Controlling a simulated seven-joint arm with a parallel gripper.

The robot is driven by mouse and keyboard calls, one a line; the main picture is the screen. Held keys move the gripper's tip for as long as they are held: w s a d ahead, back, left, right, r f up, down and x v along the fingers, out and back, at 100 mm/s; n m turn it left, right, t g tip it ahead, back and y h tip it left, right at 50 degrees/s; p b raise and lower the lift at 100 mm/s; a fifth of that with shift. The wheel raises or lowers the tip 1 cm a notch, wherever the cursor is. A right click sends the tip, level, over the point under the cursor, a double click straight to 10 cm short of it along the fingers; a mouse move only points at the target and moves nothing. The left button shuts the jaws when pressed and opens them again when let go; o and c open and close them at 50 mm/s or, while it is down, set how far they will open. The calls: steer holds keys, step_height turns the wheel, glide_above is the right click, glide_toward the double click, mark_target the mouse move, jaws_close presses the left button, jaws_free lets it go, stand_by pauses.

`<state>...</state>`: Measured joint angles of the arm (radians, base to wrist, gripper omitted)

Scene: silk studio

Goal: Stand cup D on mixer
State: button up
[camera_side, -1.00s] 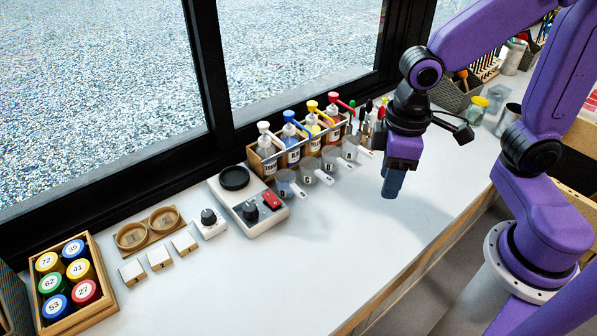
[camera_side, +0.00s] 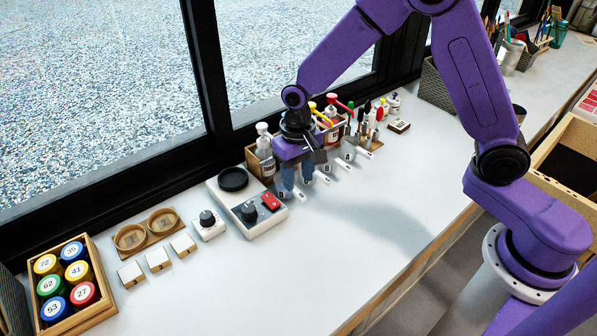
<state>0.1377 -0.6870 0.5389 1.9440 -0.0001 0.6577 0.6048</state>
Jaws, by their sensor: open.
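The mixer (camera_side: 262,224) is a pale box with a round black plate (camera_side: 233,179) on top, a black knob and a red switch; its plate is bare. Several small clear cups with white handles stand in a row to its right, in front of the bottle rack. My gripper (camera_side: 297,183) is open and points down over the left end of this row, its fingers low among the cups. It hides most of the nearest cups, though their white handles (camera_side: 298,194) show. The cup letters are too small to read, so I cannot tell which is cup D, or whether a cup is between the fingers.
A wooden rack (camera_side: 258,163) of pump bottles stands close behind the cups. Left of the mixer are a small knob box (camera_side: 208,225), white blocks (camera_side: 157,259), a tray with two round rings (camera_side: 147,230) and a crate of numbered jars (camera_side: 98,302). The front of the table is clear.

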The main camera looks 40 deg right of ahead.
mark_target(298, 192)
steer(key=shift+f, duration=2.75)
jaws_close()
steer(key=shift+r, duration=0.1)
steer(key=shift+r, duration=1.05)
steer(key=shift+r, duration=0.1)
